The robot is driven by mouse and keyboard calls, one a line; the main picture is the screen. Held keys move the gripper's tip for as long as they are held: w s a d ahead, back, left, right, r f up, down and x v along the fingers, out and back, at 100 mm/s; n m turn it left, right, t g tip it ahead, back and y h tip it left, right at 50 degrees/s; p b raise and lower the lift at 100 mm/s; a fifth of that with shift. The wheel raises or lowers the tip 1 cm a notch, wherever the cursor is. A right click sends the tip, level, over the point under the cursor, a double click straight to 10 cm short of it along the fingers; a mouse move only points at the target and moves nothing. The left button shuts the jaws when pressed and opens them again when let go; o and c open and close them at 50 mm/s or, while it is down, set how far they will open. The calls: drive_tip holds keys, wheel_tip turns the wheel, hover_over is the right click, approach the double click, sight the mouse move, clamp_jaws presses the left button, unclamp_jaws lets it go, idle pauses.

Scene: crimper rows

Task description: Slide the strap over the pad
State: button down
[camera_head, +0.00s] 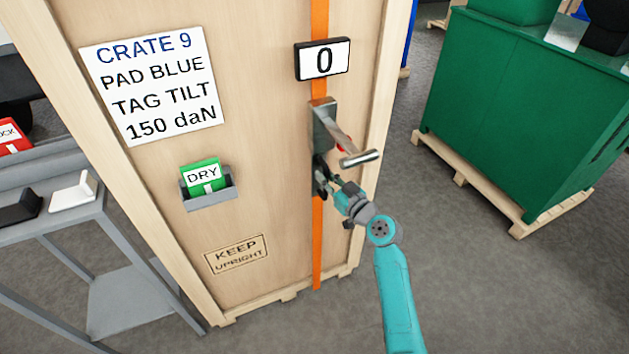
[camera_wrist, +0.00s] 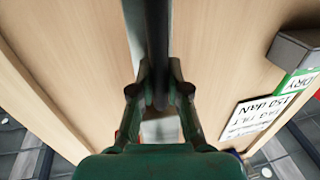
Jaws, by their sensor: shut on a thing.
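The orange strap (camera_head: 317,245) runs down the face of the wooden crate (camera_head: 270,190). A grey metal tensioner (camera_head: 324,118) with a lever and round handle (camera_head: 361,158) sits on the strap. My gripper (camera_head: 322,182) is at the tensioner's lower end, below the handle. In the wrist view my gripper (camera_wrist: 160,98) is shut on a dark bar (camera_wrist: 157,40), which seems to belong to the tensioner. The exact grip is partly hidden in the head view. I see no blue pad on the crate; its top is out of view.
A display (camera_head: 323,60) above the tensioner reads 0. A sign (camera_head: 150,84) reads CRATE 9, PAD BLUE, TAG TILT, 150 daN. A green DRY tag (camera_head: 203,174) sits in a holder. A grey cart (camera_head: 60,235) holds black and white blocks. A green crate (camera_head: 510,110) stands right.

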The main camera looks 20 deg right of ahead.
drive_tip(key=shift+d, duration=0.25)
drive_tip(key=c, duration=1.1)
unclamp_jaws()
drive_tip(key=shift+d, duration=0.1)
drive_tip(key=shift+c, duration=0.2)
drive_tip(key=v, duration=1.2)
drive_tip(key=shift+a, duration=0.2)
